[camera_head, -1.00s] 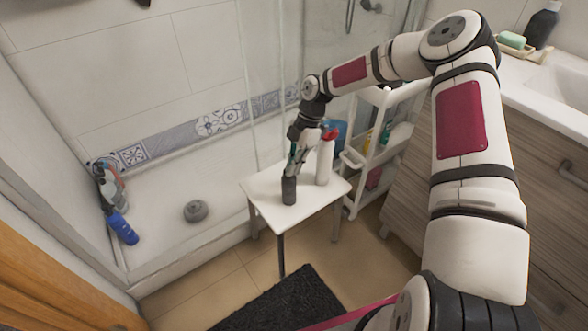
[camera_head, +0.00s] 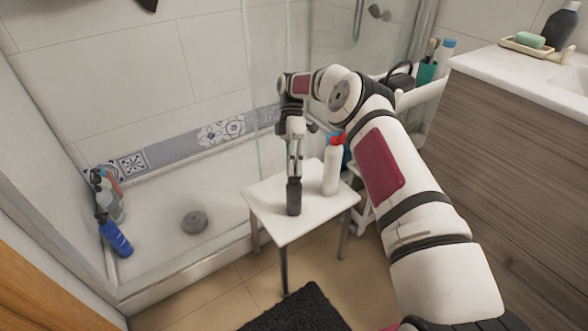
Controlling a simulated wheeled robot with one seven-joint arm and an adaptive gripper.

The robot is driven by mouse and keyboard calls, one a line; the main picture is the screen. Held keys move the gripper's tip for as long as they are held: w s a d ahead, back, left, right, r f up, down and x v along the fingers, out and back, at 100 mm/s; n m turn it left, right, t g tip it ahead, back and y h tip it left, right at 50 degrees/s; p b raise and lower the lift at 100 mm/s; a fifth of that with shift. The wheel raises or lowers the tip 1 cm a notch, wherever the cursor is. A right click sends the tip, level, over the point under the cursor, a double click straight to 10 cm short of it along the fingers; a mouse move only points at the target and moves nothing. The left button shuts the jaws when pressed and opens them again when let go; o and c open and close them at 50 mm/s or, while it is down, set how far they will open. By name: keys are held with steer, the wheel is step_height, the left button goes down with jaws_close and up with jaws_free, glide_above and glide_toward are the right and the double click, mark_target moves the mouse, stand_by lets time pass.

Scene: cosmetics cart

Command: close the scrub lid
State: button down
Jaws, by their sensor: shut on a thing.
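A small dark container (camera_head: 294,200) stands upright on the white stool (camera_head: 290,230); it appears to be the scrub. My gripper (camera_head: 294,177) points straight down over it, with its fingers shut at the container's top. The lid cannot be told apart from the fingers and the dark body at this size, so I cannot tell how the lid sits.
A white bottle with a red cap (camera_head: 331,170) stands on the stool, close to the right of my gripper. A dark mat (camera_head: 295,312) lies on the floor in front.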

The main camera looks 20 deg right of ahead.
steer(key=shift+w+f+g, duration=0.1)
steer(key=shift+f+g, duration=0.05)
steer(key=shift+g, duration=0.25)
stand_by(0.3)
steer(key=c, duration=1.7)
jaws_free()
